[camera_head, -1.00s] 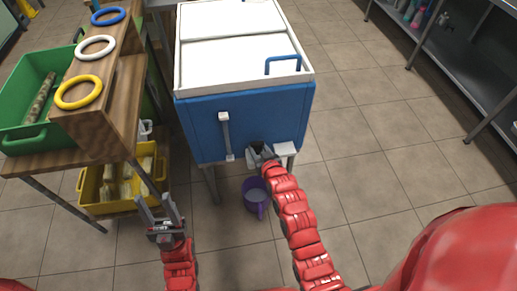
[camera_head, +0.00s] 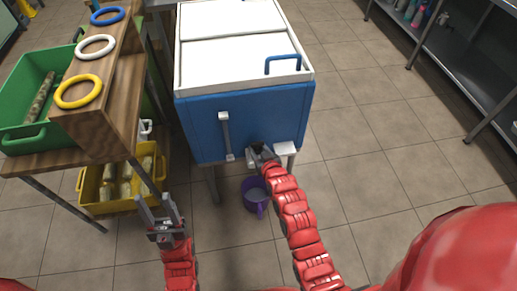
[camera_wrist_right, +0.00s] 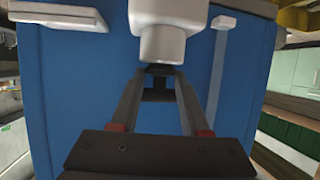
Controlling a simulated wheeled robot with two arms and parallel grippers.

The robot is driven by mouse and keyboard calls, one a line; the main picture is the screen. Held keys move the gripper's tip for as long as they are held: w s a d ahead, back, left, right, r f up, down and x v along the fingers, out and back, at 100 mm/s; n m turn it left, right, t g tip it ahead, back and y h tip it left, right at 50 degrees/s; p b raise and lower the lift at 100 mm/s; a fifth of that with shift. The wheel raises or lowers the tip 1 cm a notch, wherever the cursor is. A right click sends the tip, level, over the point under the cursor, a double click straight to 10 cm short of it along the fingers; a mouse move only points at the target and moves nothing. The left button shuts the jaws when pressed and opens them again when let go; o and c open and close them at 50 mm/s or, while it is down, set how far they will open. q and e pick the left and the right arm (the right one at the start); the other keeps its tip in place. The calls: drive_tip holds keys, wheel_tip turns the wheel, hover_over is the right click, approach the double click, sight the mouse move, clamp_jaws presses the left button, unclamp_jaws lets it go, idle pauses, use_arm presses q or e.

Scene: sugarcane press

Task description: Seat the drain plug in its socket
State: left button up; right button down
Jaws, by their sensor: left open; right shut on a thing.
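The blue press cabinet (camera_head: 245,120) with a white lid stands ahead. My right gripper (camera_head: 258,152) is at the lower part of its front face. In the right wrist view, the gripper (camera_wrist_right: 160,88) is shut on a small dark piece (camera_wrist_right: 158,94), which appears to be the drain plug. A white spout (camera_wrist_right: 162,42) with a round end sits just above the fingertips. The plug's top is close to the spout; I cannot tell whether they touch. The socket opening is not visible. My left gripper (camera_head: 156,200) is open and empty, away from the cabinet at the lower left.
A purple jug (camera_head: 251,197) stands on the floor below the cabinet. A wooden rack (camera_head: 118,95) with rings and a green crate (camera_head: 30,137) are at the left. A yellow crate (camera_head: 112,207) sits below them. Metal shelving (camera_head: 470,75) is at the right. The tiled floor between is clear.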

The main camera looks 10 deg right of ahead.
sight(258, 149)
drive_tip(key=shift+f, duration=0.4)
drive_tip(key=c, duration=0.7)
unclamp_jaws()
drive_tip(key=shift+s+r, duration=0.1)
drive_tip(key=shift+s+d+r+p, duration=0.1)
drive_tip(key=shift+s+r+p, duration=0.25)
drive_tip(key=shift+s, duration=0.2)
drive_tip(key=shift+p+v, duration=0.5)
drive_tip(key=shift+v, duration=1)
drive_tip(key=shift+p+v, duration=1.05)
drive_tip(key=shift+v, duration=2.25)
drive_tip(key=shift+f, duration=0.1)
